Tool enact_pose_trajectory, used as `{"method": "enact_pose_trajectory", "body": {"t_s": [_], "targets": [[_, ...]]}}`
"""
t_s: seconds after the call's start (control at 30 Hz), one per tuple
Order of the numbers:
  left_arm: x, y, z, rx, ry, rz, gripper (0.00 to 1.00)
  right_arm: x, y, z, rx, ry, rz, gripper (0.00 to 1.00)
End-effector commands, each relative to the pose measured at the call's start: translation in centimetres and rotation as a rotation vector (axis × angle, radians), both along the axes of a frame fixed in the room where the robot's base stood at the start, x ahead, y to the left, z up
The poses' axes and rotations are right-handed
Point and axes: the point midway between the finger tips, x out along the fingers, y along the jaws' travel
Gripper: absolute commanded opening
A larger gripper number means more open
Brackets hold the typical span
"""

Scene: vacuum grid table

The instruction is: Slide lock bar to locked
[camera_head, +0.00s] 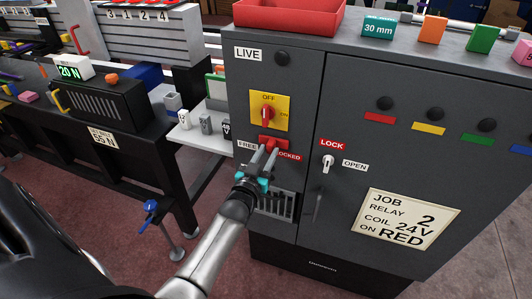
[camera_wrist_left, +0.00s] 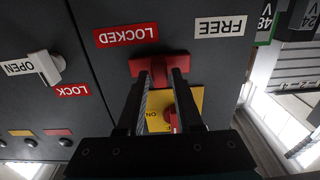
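The red lock bar (camera_head: 273,142) is on the front of the grey cabinet, between the FREE label (camera_head: 246,146) on its left and the LOCKED label (camera_head: 289,156) on its right. In the upside-down left wrist view the bar (camera_wrist_left: 160,66) lies across my fingertips. My left gripper (camera_head: 265,152) reaches up to the bar, its two fingers apart with red showing between the tips (camera_wrist_left: 166,76). Whether they press on the bar is hidden. My right gripper is not in view.
Above the bar is a yellow plate with a red OFF/ON switch (camera_head: 268,112). Right of it is a white LOCK/OPEN handle (camera_head: 327,163) on the cabinet door. A vent grille (camera_head: 276,205) lies below. A red tray (camera_head: 290,15) stands on the cabinet top.

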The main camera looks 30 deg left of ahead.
Motion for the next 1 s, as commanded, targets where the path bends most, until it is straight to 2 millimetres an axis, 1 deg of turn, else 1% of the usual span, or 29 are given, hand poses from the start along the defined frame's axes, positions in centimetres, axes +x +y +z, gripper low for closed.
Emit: {"method": "enact_pose_trajectory", "body": {"t_s": [0.03,0.17,0.43,0.57,0.67,1.0], "targets": [[0.0,0.0,0.0,0.000,0.001,0.000,0.41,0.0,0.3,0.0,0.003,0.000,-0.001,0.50],[0.0,0.0,0.0,0.000,0.000,0.000,0.55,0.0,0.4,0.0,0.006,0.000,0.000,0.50],[-0.1,0.0,0.0,0.000,0.000,0.000,0.55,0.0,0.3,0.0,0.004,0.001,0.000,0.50],[-0.9,-0.2,0.0,0.000,0.000,0.000,0.55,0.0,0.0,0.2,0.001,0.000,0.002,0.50],[-2.2,-0.5,0.1,0.000,0.001,0.000,0.55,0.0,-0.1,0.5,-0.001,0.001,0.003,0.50],[-8.3,-1.9,0.0,-0.001,0.004,0.001,0.55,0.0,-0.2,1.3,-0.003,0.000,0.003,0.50]]}}
